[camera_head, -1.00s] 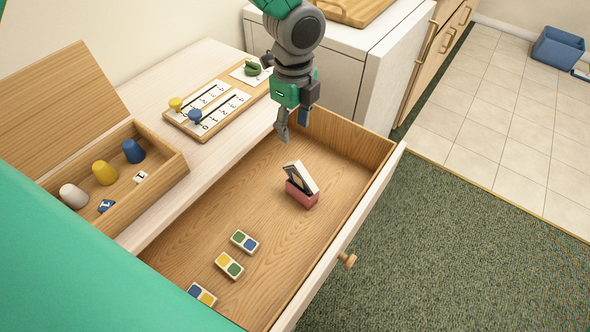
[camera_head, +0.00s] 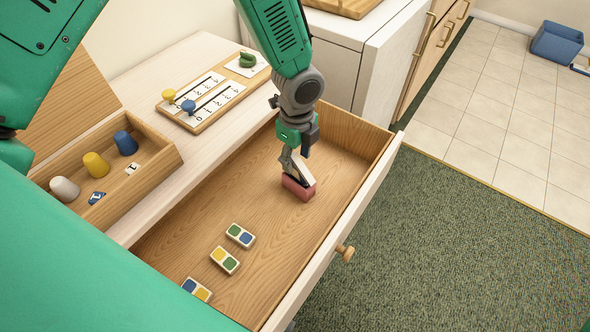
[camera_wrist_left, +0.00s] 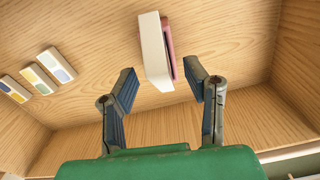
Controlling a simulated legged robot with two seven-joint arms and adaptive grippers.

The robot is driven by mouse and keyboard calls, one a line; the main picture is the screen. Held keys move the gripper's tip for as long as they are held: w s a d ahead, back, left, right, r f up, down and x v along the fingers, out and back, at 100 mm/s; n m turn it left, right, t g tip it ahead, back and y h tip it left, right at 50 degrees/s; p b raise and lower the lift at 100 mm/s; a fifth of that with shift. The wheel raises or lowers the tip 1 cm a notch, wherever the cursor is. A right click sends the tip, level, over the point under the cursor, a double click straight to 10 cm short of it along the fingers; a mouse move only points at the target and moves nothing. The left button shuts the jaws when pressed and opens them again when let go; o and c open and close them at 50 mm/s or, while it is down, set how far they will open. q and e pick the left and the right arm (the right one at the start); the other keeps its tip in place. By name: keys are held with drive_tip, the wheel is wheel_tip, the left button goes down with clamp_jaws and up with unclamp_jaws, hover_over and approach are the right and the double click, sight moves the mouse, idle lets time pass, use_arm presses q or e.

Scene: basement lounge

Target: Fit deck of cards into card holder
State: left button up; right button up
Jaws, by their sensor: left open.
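The red card holder (camera_head: 298,189) stands on the drawer floor toward the far end. The white deck of cards (camera_head: 304,174) is tilted in its top, leaning out rather than upright, and is partly hidden by my gripper. My left gripper (camera_head: 293,160) is open and lowered over the deck. In the left wrist view the gripper (camera_wrist_left: 160,76) has its fingers apart on either side of the deck's near end. There the deck (camera_wrist_left: 153,50) shows its white side, with the pinkish holder (camera_wrist_left: 170,45) beside it. No grip on the deck shows. My right gripper is not in view.
On the top stand a wooden box (camera_head: 165,168) with coloured pegs and a number board (camera_head: 213,100). The drawer's middle is clear.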

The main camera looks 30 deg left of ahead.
use_arm(q)
drive_tip(key=shift+d+f, duration=0.3)
drive_tip(key=shift+f, duration=0.3)
drive_tip(key=shift+d, duration=0.25)
drive_tip(key=shift+a, duration=0.35)
drive_tip(key=c, duration=0.8)
drive_tip(key=shift+a+f, duration=0.1)
drive_tip(key=shift+a, duration=0.35)
clamp_jaws()
drive_tip(key=shift+d+r, duration=0.2)
drive_tip(key=shift+d, duration=0.05)
wheel_tip(320, 180, up, 9)
drive_tip(key=shift+f+p, duration=0.1)
drive_tip(key=shift+p, duration=0.7)
drive_tip(key=shift+a+r, duration=0.15)
drive_tip(key=shift+r, duration=0.25)
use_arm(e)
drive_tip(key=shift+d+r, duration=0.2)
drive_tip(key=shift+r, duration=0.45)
